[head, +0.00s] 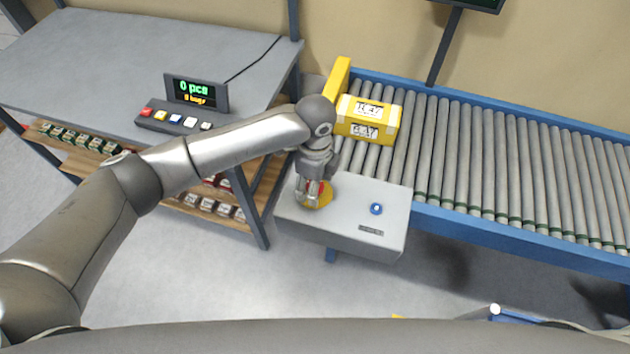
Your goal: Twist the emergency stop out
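The emergency stop (322,188) shows as a bit of red on a round yellow plate (325,201), at the left of the grey control box (345,225). My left gripper (314,198) points down over it, with its fingers around or right beside the red part. The gripper and wrist hide most of the stop, so I cannot tell whether the fingers touch it or how far they are closed. A blue button (376,208) sits on the right of the same box. My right gripper is not in view.
A roller conveyor (480,160) with blue rails runs right behind the box. A yellow parcel (368,116) lies on it near a yellow end stop (338,75). A grey table (120,60) at the left bears a counter display (195,93) and a button panel (172,118).

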